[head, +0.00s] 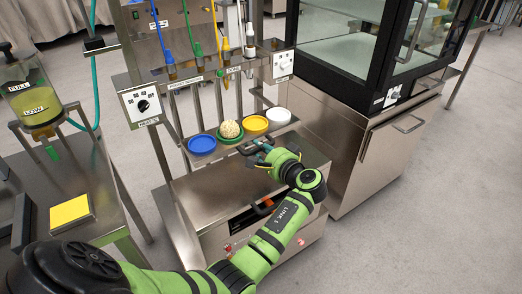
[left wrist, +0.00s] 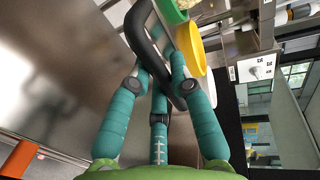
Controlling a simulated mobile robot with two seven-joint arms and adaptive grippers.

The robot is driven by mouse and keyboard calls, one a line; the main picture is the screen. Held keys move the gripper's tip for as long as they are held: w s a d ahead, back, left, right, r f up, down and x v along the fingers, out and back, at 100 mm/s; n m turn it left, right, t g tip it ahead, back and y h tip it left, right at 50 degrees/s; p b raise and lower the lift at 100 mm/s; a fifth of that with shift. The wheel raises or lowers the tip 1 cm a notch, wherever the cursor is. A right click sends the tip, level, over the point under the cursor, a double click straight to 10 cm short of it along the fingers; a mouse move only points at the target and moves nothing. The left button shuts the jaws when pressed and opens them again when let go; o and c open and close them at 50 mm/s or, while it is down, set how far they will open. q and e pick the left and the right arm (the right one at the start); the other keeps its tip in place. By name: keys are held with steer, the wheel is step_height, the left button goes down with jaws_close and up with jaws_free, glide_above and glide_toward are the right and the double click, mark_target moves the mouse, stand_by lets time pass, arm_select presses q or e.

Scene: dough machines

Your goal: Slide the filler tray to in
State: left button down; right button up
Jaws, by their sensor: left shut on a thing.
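The filler tray (head: 308,150) is a steel shelf low on the filler machine, below its row of nozzles. On it stand a blue dish (head: 201,144), a green dish holding a pale dough ball (head: 230,130), a yellow dish (head: 254,125) and a white dish (head: 279,116). My left gripper (head: 268,160) is at the tray's front edge. In the left wrist view its teal fingers (left wrist: 158,88) are shut around a black bar handle (left wrist: 143,38). My right gripper is not in view.
A steel cabinet with a glass case (head: 345,45) stands close on the right. On the left, a bench carries a yellow pad (head: 70,211) and a green-filled hopper (head: 36,106).

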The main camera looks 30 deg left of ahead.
mark_target(241, 130)
arm_select(q)
steer(key=b+x, duration=0.1)
steer(key=x, duration=0.2)
steer(key=r+x, duration=0.1)
steer(key=x, duration=0.3)
steer(key=r+b+x, duration=0.1)
steer(key=x, duration=0.3)
steer(key=shift+w+a+b, duration=0.1)
steer(key=shift+a+b, duration=0.2)
steer(key=shift+a, duration=0.05)
steer(key=a, duration=0.1)
steer(key=w+a+b, duration=0.1)
steer(key=a, duration=0.1)
steer(key=w+a+b, duration=0.1)
steer(key=a, duration=0.1)
steer(key=shift+w+a+r, duration=0.1)
steer(key=shift+a+r, duration=0.05)
steer(key=shift+r, duration=0.25)
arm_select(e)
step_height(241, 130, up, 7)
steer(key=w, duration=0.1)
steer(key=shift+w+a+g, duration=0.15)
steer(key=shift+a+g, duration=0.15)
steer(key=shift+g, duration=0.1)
